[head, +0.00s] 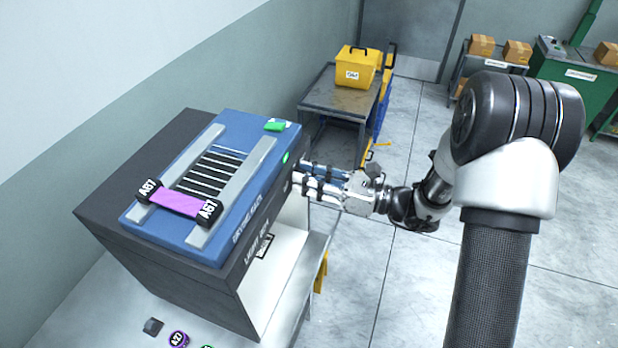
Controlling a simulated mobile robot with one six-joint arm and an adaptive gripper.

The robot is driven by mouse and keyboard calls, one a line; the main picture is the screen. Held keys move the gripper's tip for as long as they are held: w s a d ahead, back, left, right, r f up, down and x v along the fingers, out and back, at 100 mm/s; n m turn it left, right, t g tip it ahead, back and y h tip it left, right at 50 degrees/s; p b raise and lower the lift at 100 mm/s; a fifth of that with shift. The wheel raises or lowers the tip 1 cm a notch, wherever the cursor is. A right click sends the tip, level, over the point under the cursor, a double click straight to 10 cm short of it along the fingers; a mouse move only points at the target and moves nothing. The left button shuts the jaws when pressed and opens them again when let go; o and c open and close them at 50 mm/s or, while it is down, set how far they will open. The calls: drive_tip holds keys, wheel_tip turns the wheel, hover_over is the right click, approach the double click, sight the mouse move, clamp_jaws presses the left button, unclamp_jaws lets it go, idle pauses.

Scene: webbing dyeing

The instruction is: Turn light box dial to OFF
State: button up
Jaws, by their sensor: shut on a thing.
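The light box (165,265) is a dark grey box with a bright white open inside and "LIGHT BOX" lettering along its front edge. My gripper (298,181) reaches in from the right, with its fingers against the far end of the box's front face. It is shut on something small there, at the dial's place. The fingers cover the dial, so its pointer and its setting cannot be read.
Small spools (179,339) lie on the bench at the front. A metal table (335,97) with a yellow case (356,70) stands behind.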

drive_tip(key=shift+n+b, duration=0.3)
drive_tip(key=n+b, duration=0.9)
drive_tip(key=shift+f+b, duration=0.1)
drive_tip(key=shift+b, duration=0.2)
idle(0.3)
drive_tip(key=o, duration=1.1)
drive_tip(key=shift+c, duration=0.2)
drive_tip(key=shift+s, duration=0.1)
drive_tip(key=v, duration=1.2)
